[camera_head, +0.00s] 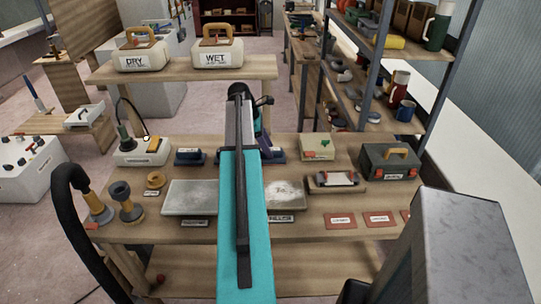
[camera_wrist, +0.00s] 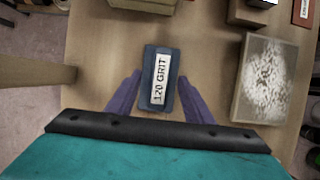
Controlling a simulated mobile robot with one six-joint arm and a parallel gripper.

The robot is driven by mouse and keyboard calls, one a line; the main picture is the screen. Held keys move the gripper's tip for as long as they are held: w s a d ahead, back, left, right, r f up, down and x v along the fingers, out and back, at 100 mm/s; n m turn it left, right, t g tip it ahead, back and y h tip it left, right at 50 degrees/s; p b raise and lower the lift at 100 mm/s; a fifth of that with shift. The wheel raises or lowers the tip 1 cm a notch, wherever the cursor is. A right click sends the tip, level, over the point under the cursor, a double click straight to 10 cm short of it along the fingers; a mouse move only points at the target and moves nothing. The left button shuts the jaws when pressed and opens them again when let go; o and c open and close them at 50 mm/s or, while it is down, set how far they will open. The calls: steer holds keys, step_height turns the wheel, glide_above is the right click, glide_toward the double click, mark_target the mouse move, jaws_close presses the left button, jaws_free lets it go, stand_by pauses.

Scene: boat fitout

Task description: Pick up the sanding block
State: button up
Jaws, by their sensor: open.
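The sanding block (camera_wrist: 147,66) is dark blue with a white label reading "120 GRIT". It lies on the wooden workbench in the middle of the wrist view. My gripper (camera_wrist: 157,84) is open, with one purple finger on each side of the block. Gaps show between the fingers and the block; their height above the bench is hard to tell. In the head view my gripper is mostly hidden behind my teal arm, and the block (camera_head: 277,157) shows only partly beside it. A similar dark blue block (camera_head: 190,157) lies farther left on the bench.
A speckled panel (camera_wrist: 264,78) lies right of the block in the wrist view. A beige box (camera_head: 317,147) and a dark toolbox (camera_head: 390,161) stand to the right. A raised shelf (camera_head: 185,71) with the DRY and WET boxes runs behind.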

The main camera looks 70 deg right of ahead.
steer(key=shift+s+f, duration=0.1)
steer(key=shift+f, duration=0.5)
jaws_close()
steer(key=shift+r, duration=0.1)
stand_by(0.3)
steer(key=shift+s+a+r, duration=0.3)
steer(key=shift+a+r, duration=0.3)
steer(key=shift+a, duration=0.05)
steer(key=s+a+r+b, duration=0.1)
steer(key=s+a+r, duration=0.1)
steer(key=a, duration=0.4)
steer(key=s+a+r+b, duration=0.1)
steer(key=s+a+r, duration=0.1)
steer(key=a+r, duration=0.2)
steer(key=shift+s+a+r+b, duration=0.25)
steer(key=shift+a+r+b, duration=0.1)
steer(key=shift+a, duration=0.5)
